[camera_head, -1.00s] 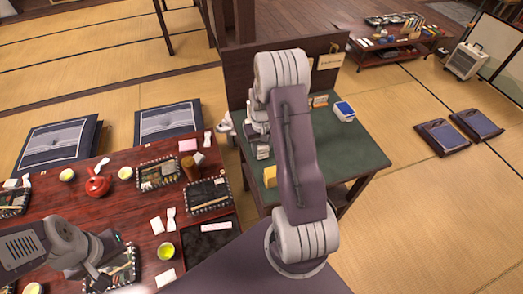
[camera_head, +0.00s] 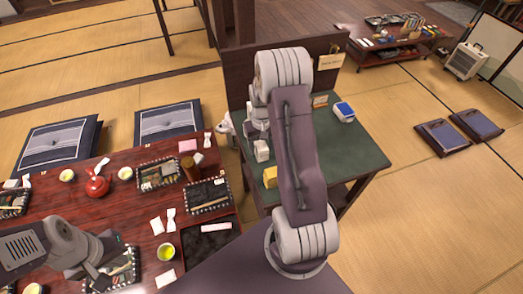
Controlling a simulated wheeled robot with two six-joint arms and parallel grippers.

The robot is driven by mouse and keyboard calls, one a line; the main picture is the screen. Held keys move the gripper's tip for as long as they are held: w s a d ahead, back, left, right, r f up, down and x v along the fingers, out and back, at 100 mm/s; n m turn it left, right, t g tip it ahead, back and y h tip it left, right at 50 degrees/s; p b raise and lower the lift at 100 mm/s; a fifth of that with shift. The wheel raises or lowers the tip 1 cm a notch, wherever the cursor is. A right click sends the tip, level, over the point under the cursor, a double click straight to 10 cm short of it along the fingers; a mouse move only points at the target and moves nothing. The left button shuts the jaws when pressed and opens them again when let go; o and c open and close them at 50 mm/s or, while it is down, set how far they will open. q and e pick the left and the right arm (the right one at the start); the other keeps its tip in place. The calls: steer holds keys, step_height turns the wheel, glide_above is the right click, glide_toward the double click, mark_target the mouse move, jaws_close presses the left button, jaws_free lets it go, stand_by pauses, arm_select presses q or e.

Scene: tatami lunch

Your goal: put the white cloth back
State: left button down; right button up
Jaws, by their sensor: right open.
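A small white block-like item (camera_head: 261,151), which may be the folded white cloth, sits on the green-topped table (camera_head: 355,150) near its left edge. A flat white strip (camera_head: 216,227), also cloth-like, lies on the black tray (camera_head: 205,246) on the red table; I cannot tell for sure which is the cloth. My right gripper (camera_head: 257,134) is open just behind and above the white block, partly hidden by my own arm. My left gripper (camera_head: 99,277) is low over a patterned tray at the red table's front left; its fingers are too unclear to read.
The red table (camera_head: 130,205) holds a red teapot (camera_head: 97,186), cups and trays. Dark cushions (camera_head: 168,121) lie behind it.

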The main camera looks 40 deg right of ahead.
mark_target(262, 145)
step_height(262, 145, up, 9)
steer(key=shift+r+p, duration=0.15)
steer(key=shift+p, duration=0.15)
steer(key=s+a+r+n+t, duration=0.1)
steer(key=s+a+n, duration=0.2)
steer(key=s+a, duration=0.9)
steer(key=a+p, duration=0.1)
steer(key=a, duration=0.4)
steer(key=shift+s, duration=0.4)
